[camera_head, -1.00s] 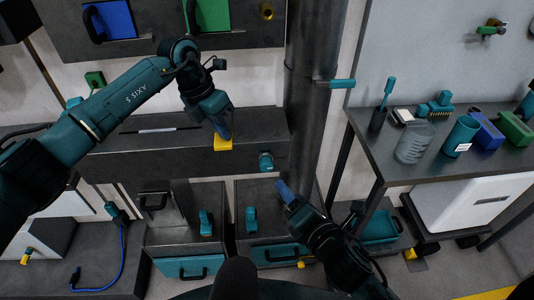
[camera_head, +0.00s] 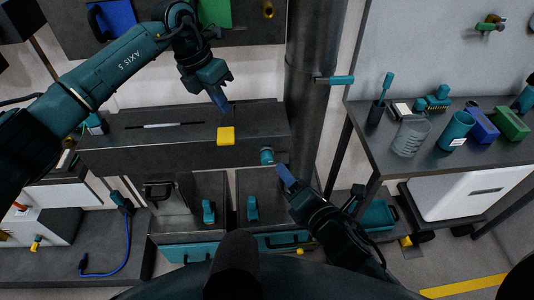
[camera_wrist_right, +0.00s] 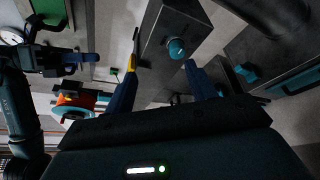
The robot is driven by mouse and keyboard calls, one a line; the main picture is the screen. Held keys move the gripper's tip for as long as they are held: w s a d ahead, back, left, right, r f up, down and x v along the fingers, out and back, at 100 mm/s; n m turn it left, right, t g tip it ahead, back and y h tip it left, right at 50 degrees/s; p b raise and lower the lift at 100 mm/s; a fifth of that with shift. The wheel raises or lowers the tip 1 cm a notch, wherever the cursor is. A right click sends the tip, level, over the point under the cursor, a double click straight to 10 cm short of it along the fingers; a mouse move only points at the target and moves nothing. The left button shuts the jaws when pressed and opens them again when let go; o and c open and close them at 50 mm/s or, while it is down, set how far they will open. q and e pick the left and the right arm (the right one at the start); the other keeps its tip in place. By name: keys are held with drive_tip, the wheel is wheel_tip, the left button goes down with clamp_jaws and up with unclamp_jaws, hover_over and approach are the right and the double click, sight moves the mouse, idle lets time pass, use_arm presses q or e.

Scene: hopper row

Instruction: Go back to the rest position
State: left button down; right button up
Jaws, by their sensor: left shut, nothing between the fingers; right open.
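My left gripper (camera_head: 222,102) is shut and empty. It hangs in the air above the dark ledge (camera_head: 125,143), a little above and behind a yellow block (camera_head: 226,136). My right gripper (camera_head: 284,176) is in front of the ledge's right end, below a teal round knob (camera_head: 267,156). In the right wrist view its two blue fingers (camera_wrist_right: 160,88) are spread apart with nothing between them, and the knob (camera_wrist_right: 176,48) shows beyond them.
A dark vertical pipe (camera_head: 312,80) stands right of the ledge. A table (camera_head: 385,150) at right carries a clear beaker (camera_head: 410,137), a teal cup (camera_head: 456,130) and blue and green blocks. Below the ledge are bins with teal handles (camera_head: 209,212). A blue cable (camera_head: 125,250) lies at lower left.

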idle(0.4)
